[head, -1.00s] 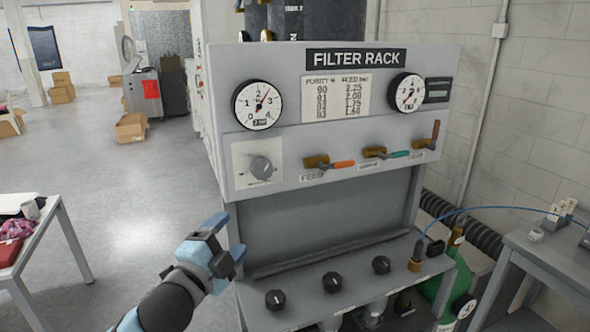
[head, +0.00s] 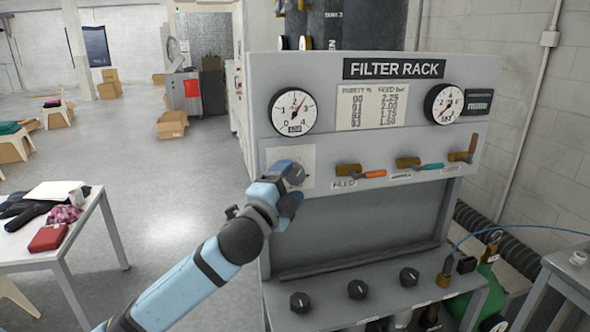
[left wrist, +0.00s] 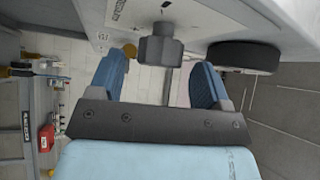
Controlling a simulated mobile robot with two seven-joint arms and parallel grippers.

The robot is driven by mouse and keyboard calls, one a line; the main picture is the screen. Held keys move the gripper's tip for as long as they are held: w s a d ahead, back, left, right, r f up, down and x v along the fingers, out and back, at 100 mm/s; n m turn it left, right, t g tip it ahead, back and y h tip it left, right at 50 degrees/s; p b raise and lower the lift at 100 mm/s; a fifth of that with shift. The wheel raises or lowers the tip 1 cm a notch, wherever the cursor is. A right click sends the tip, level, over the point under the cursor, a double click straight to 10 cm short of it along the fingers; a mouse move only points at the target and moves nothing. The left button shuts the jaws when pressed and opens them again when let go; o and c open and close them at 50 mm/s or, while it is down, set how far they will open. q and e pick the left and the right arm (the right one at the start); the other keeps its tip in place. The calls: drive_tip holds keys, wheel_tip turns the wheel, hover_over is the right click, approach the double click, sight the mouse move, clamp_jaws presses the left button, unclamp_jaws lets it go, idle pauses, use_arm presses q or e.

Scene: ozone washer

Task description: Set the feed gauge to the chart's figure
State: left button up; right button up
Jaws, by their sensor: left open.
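The feed gauge (head: 294,110) is the round white dial at the panel's upper left. Its needle points up and right, between 2 and 3; its small figure is too blurred to read surely. The chart (head: 372,106) lists purity 90 to 93 against feed 2.25, 2.00, 1.75 and 1.50. The grey regulator knob (head: 296,175) below the gauge is partly hidden by my left gripper (head: 284,188). In the left wrist view the knob (left wrist: 161,46) stands ahead, between the lines of the two open blue fingers. I see no grip on it. My right gripper is out of view.
A second gauge (head: 445,103) and a small display (head: 479,103), unreadable, are at the right. Several lever valves, including the orange-handled feed lever (head: 362,172), stick out beside the knob. Black knobs (head: 357,289) line the lower shelf. A table (head: 75,240) stands left.

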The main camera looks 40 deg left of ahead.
use_arm(q)
drive_tip(key=shift+x, duration=1.15)
drive_tip(key=shift+w+p, duration=0.3)
drive_tip(key=shift+w, duration=0.05)
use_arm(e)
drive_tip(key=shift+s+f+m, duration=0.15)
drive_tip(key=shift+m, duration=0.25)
use_arm(q)
drive_tip(key=shift+c, duration=0.2)
